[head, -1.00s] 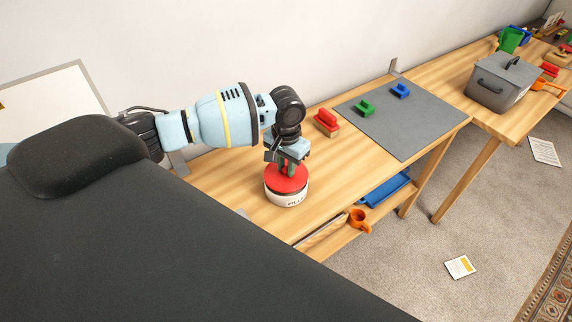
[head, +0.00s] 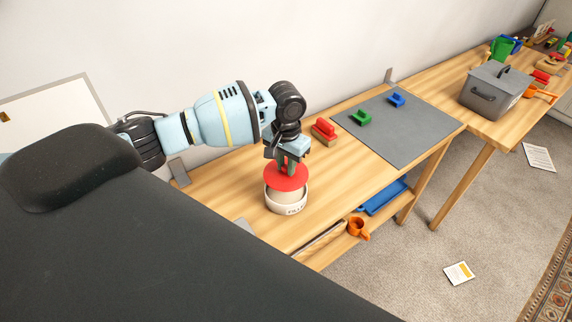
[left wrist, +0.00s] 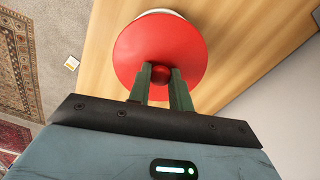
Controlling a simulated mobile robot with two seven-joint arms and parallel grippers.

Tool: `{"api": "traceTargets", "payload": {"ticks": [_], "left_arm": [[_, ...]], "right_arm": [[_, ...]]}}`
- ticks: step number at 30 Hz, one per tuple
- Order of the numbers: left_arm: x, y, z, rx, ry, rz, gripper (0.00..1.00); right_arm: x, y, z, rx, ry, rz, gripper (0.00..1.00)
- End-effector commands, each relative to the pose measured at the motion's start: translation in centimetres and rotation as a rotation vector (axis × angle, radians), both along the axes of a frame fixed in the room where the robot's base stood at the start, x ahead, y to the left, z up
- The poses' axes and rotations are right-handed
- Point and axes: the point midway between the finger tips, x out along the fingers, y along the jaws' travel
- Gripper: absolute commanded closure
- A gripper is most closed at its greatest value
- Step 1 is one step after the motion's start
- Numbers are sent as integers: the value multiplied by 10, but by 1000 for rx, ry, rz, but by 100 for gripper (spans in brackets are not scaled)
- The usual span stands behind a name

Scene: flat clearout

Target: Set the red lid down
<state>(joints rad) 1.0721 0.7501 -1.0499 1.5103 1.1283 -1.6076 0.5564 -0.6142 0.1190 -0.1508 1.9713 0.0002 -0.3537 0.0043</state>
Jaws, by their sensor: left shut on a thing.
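The red lid (head: 287,178) is a round disc held level just above a cream round pot (head: 285,203) with dark lettering on its side. A gap shows between the lid and the pot's rim. My left gripper (head: 289,166) points down and is shut on the lid's knob. In the left wrist view, the lid (left wrist: 160,45) fills the upper middle, with its red knob between the two green fingers of my gripper (left wrist: 161,76). The lid hides most of the pot there. My right gripper is not in view.
The pot stands on a wooden table (head: 240,190). A red block-like item (head: 325,129) lies behind it. A grey mat (head: 405,135) holds a green piece (head: 361,118) and a blue piece (head: 397,99). A grey lidded box (head: 492,90) stands farther right. Bare tabletop lies right of the pot.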

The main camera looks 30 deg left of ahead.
Motion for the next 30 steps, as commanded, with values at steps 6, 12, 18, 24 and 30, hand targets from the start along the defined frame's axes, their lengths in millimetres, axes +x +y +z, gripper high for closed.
{"api": "traceTargets", "payload": {"ticks": [6, 12, 18, 24, 30], "left_arm": [[-16, -23, 16, -14, 4, 8, 100], [-58, -61, 50, -19, 12, 37, 100], [-94, -80, 75, -8, 6, 65, 100], [-108, -85, 84, 0, 0, 78, 100], [-108, -85, 84, 0, 0, 79, 100]], "right_arm": [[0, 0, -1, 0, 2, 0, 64], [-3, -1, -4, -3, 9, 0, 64], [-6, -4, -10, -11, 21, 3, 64], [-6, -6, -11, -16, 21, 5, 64], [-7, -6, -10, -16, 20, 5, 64]]}}
